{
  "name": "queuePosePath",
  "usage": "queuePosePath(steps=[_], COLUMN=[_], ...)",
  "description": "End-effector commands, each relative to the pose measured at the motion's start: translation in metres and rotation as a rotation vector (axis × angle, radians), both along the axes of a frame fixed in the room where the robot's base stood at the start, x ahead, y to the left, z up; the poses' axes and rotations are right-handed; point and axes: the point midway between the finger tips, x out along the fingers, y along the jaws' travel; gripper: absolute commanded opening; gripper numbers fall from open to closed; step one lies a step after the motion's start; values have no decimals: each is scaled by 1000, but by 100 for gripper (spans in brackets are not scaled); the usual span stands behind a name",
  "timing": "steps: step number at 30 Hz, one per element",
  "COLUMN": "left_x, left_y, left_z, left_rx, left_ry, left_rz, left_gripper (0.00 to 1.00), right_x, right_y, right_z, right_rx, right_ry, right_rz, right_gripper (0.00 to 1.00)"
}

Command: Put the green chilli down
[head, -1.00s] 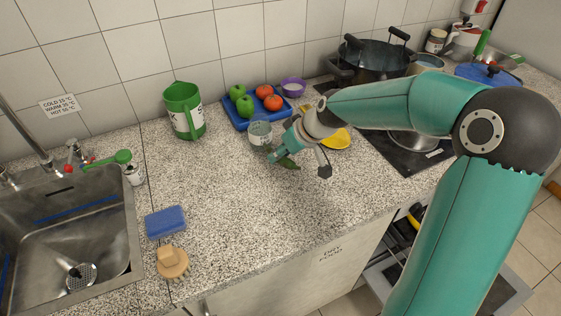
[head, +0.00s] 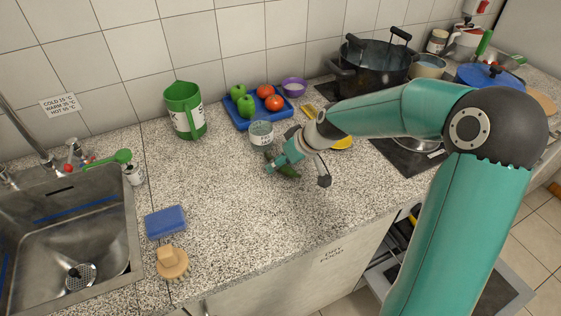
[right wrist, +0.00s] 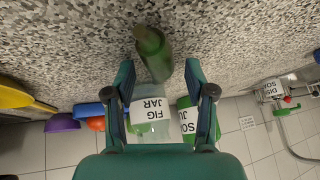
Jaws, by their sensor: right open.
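The green chilli (head: 289,172) lies on the speckled worktop beside my right gripper (head: 269,163) in the head view. My right gripper is low over the worktop, just in front of the glass jar (head: 261,134). In the right wrist view the chilli (right wrist: 152,52) shows beyond and partly between the two spread fingertips of the gripper (right wrist: 159,72). The fingers are open, with a gap on each side of the chilli. Part of the chilli is hidden behind the gripper in the head view. My left gripper is not in view.
The jar, labelled FIG JAR in the wrist view (right wrist: 152,122), stands close behind the gripper. A green jug (head: 186,112), a blue tray (head: 240,122) with fruit and a yellow item (head: 343,143) are nearby. The worktop in front and left is clear up to the blue sponge (head: 165,222).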

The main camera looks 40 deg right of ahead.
Motion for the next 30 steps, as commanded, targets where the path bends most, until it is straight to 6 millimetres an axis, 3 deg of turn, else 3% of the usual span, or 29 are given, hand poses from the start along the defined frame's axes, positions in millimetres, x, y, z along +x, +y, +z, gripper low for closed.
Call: queuePosePath(steps=[8, 22, 30], left_x=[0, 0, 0], left_y=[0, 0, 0], left_z=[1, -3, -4], left_rx=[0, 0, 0], left_ry=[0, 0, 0], left_rz=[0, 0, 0], left_gripper=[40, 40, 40], right_x=[-8, -55, -65], right_y=[-3, -18, -20], right_z=[15, 88, 102], right_rx=[-2, -2, 0], right_ry=[-4, -4, 0], right_rz=[-1, -3, -2], right_gripper=[55, 55, 55])
